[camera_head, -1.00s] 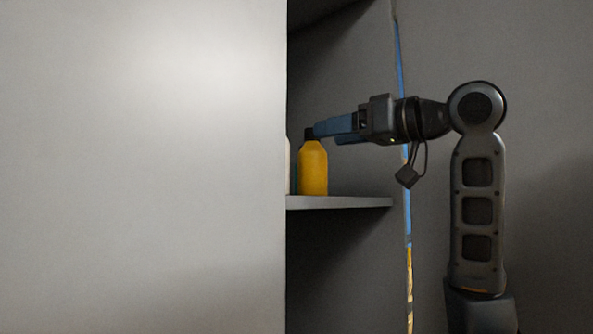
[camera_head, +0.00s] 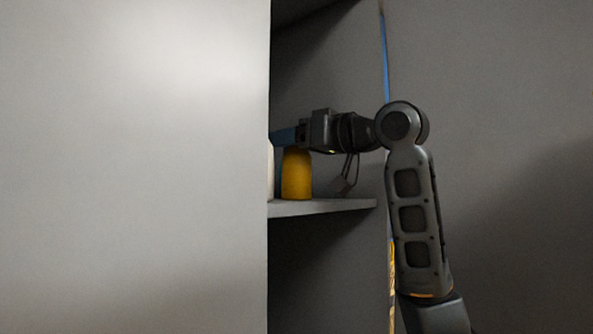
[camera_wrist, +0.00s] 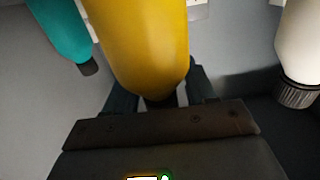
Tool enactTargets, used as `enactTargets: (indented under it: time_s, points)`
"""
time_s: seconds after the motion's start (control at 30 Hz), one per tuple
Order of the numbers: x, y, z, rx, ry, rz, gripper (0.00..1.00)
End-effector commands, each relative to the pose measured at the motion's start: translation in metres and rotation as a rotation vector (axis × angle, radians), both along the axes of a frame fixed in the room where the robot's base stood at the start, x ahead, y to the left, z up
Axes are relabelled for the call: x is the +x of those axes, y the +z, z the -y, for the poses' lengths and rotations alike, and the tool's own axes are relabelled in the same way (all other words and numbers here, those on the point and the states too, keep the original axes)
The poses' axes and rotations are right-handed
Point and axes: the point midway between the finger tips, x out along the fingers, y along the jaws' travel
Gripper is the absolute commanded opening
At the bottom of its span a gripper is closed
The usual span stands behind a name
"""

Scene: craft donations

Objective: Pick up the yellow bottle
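The yellow bottle (camera_head: 297,175) stands upright on a grey shelf (camera_head: 330,207) in the head view, its top covered by my gripper (camera_head: 284,136). In the wrist view the yellow bottle (camera_wrist: 142,45) appears upside down, its dark cap end between the two blue fingers of my gripper (camera_wrist: 160,88). The fingers are apart, one on each side of the cap, with a small gap showing at the right. The fingertips are hidden behind the large pale panel in the head view and partly behind the bottle in the wrist view.
A teal bottle (camera_wrist: 63,30) and a white bottle (camera_wrist: 299,40) stand on either side of the yellow one. A large pale panel (camera_head: 130,170) hides the shelf's left part. The shelf right of the yellow bottle is clear.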

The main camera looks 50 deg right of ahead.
Motion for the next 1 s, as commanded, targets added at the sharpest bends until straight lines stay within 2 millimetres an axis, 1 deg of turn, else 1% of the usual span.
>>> enactTargets:
  time_s: [0.03,0.07,0.5,0.57,1.0]
  points:
    - [-0.0002,0.0001,0.0000,0.000,0.000,0.000,0.50]
    - [-0.0002,0.0001,0.0000,0.000,0.000,0.000,0.47]
    - [-0.0003,0.0000,0.0000,0.000,0.000,0.000,0.05]
    - [-0.0003,-0.0001,0.0000,0.000,0.000,0.000,0.00]
    - [-0.0003,-0.0001,0.0000,0.000,0.000,-0.001,0.00]
